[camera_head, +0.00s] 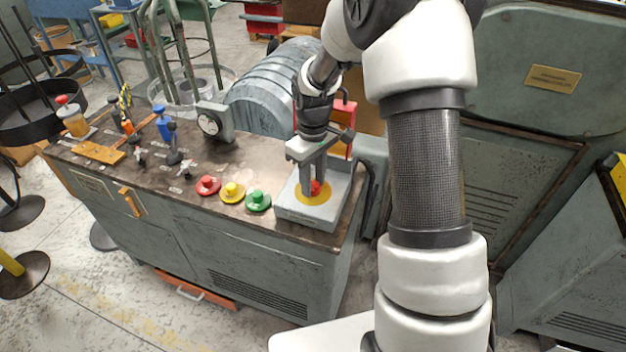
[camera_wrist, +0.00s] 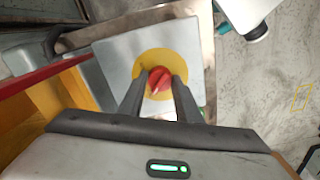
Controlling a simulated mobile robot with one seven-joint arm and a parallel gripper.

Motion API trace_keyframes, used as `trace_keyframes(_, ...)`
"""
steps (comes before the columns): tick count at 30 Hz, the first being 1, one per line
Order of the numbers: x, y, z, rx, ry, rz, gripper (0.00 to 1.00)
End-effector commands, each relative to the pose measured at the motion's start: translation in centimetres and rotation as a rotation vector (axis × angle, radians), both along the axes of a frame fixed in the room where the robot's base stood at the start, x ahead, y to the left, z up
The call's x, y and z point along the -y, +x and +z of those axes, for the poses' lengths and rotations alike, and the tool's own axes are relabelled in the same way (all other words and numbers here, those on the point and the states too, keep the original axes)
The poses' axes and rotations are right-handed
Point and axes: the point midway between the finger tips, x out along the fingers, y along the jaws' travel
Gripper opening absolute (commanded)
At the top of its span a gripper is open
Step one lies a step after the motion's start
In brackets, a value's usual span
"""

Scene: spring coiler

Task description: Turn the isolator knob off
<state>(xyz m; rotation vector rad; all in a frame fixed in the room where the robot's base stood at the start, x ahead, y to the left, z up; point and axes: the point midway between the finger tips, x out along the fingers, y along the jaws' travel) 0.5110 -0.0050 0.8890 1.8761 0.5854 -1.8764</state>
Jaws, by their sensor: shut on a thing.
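The isolator knob (camera_wrist: 158,79) is red with a white mark and sits on a round yellow plate on a grey box. In the head view the knob (camera_head: 315,187) shows partly behind my gripper's fingers. The grey isolator box (camera_head: 308,213) stands at the right end of the bench top. My gripper (camera_head: 309,188) points down over the box. In the wrist view its two fingers (camera_wrist: 158,88) are on either side of the knob and shut on it. The knob's lower part is hidden between the fingers.
Red (camera_head: 208,186), yellow (camera_head: 232,191) and green (camera_head: 258,200) buttons sit left of the box along the bench's front. A dial gauge (camera_head: 214,122) stands behind them. A red and orange frame (camera_head: 343,125) rises close behind my gripper.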

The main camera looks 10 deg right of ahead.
Motion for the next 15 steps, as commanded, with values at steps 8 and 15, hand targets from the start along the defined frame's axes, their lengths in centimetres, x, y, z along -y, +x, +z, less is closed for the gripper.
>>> trace_keyframes(8, 0.0, 0.05, 0.05, 0.001, 0.0, 0.0, 0.49)
trace_keyframes(15, -0.02, 0.02, -0.05, 0.001, -0.001, -0.026, 0.49)
